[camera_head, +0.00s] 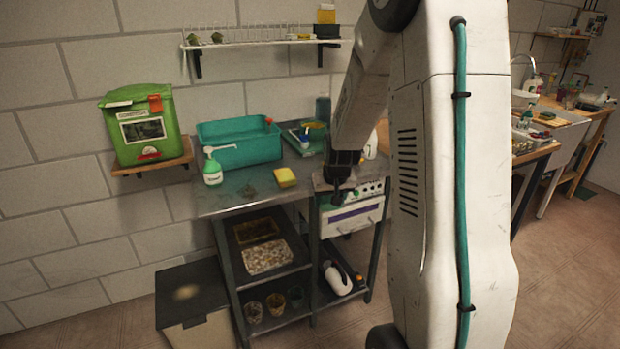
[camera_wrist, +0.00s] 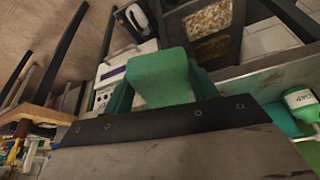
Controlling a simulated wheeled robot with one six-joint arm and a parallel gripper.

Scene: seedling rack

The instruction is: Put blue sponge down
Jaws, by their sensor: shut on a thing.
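My gripper (camera_head: 341,190) hangs over the right part of the metal bench, above the white drawer unit, in the head view. In the wrist view it is shut on a teal block, the blue sponge (camera_wrist: 160,76), which sits between the two fingers. The sponge looks more green-teal than blue. In the head view my gripper and arm mostly hide it. Whether it touches the surface below cannot be told.
The metal bench top (camera_head: 232,193) has free room at front left. On it are a yellow sponge (camera_head: 286,177), a green soap bottle (camera_head: 212,169) and a teal tub (camera_head: 240,146). A white drawer unit (camera_head: 352,217) is below my gripper. A green box (camera_head: 140,128) is at left.

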